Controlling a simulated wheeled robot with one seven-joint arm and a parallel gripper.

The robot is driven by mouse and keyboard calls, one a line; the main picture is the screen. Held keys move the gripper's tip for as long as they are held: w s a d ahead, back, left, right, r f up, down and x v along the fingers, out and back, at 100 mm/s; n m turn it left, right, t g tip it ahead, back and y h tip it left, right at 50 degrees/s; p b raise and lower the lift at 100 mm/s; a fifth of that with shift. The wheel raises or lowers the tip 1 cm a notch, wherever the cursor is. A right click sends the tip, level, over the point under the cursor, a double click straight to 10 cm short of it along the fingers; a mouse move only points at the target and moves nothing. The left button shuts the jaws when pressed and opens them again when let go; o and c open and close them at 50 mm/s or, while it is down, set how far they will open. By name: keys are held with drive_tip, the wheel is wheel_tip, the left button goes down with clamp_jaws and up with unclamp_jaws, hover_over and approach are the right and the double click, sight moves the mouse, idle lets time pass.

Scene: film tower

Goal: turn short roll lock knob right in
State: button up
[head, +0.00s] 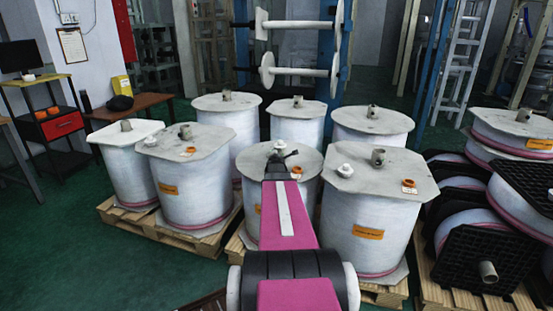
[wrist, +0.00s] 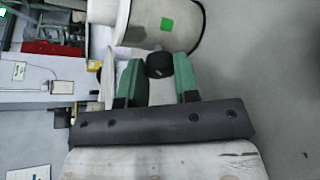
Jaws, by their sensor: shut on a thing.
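My gripper (head: 279,160) reaches out at the end of my pink arm, over the lid of the middle front drum-like roll (head: 308,162). In the wrist view, its two green fingers (wrist: 159,80) stand on either side of a dark round-ended piece, seemingly the lock knob (wrist: 160,64). A pale cylindrical part (wrist: 161,92) shows between the fingers below it. The gripper is shut on this piece. In the head view my gripper hides most of what it holds, and the knob's turn position cannot be told.
Large white rolls with grey lids stand close together on pallets around my gripper. More rolls with black end plates (head: 497,252) are stacked at right. A blue rack with white spools (head: 303,72) stands behind. Green floor (head: 60,240) is free at left.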

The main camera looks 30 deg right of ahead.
idle(0.5)
drive_tip(key=o, duration=0.9)
drive_tip(key=shift+s, duration=0.15)
drive_tip(key=v, duration=1)
drive_tip(key=shift+s+a+r, duration=0.1)
drive_tip(key=shift+s+a, duration=0.1)
drive_tip(key=shift+a, duration=0.05)
